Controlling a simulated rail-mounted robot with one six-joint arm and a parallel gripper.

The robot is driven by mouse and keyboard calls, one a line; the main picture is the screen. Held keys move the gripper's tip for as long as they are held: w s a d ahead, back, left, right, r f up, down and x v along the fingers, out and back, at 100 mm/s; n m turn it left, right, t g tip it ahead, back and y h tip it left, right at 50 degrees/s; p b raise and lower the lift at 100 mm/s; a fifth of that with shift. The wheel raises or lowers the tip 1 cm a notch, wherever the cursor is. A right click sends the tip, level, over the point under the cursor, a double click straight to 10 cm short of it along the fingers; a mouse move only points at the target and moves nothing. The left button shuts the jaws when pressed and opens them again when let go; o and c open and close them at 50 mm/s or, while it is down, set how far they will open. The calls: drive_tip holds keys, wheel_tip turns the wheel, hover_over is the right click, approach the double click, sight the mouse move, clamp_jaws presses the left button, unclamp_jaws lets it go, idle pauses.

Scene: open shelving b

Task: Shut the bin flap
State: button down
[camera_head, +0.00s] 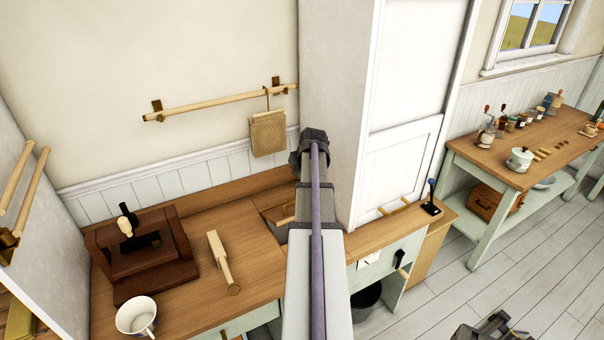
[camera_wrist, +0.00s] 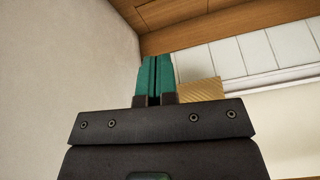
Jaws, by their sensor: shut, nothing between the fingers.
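My gripper (camera_wrist: 157,60) shows in the wrist view with its two teal fingers together and nothing between them. In the head view my arm reaches toward the wall and hides the fingers. What looks like the bin flap (camera_head: 272,211) is a wooden panel with a pale bar handle (camera_head: 285,221) in the back of the counter, left of my arm. My arm covers part of it, and I cannot tell how far it stands open. In the wrist view, wooden counter surfaces (camera_wrist: 190,38) lie beyond the fingertips, apart from them.
A woven board (camera_head: 267,133) hangs from a wall rail (camera_head: 220,102); its edge shows beside the fingers in the wrist view (camera_wrist: 200,88). A white pillar (camera_head: 335,70) stands close right. A wooden press (camera_head: 140,255), wooden tool (camera_head: 222,262) and white cup (camera_head: 136,316) occupy the left counter.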

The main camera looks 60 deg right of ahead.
drive_tip(key=w+n, duration=0.1)
drive_tip(key=b, duration=1)
hover_over(293, 202)
drive_tip(key=w, duration=0.1)
wheel_tip(293, 202, down, 10)
drive_tip(key=shift+s+d+f+n+b, duration=0.1)
drive_tip(key=shift+s+f+n+b, duration=0.1)
drive_tip(key=shift+f+b, duration=0.4)
drive_tip(key=shift+s+d+f+n+b, duration=0.1)
drive_tip(key=shift+f+n+b, duration=0.1)
drive_tip(key=shift+f+b, duration=0.4)
drive_tip(key=shift+s+a+f+b, duration=0.1)
drive_tip(key=shift+s+f+b, duration=0.1)
drive_tip(key=shift+f+b, duration=0.1)
drive_tip(key=shift+r, duration=0.1)
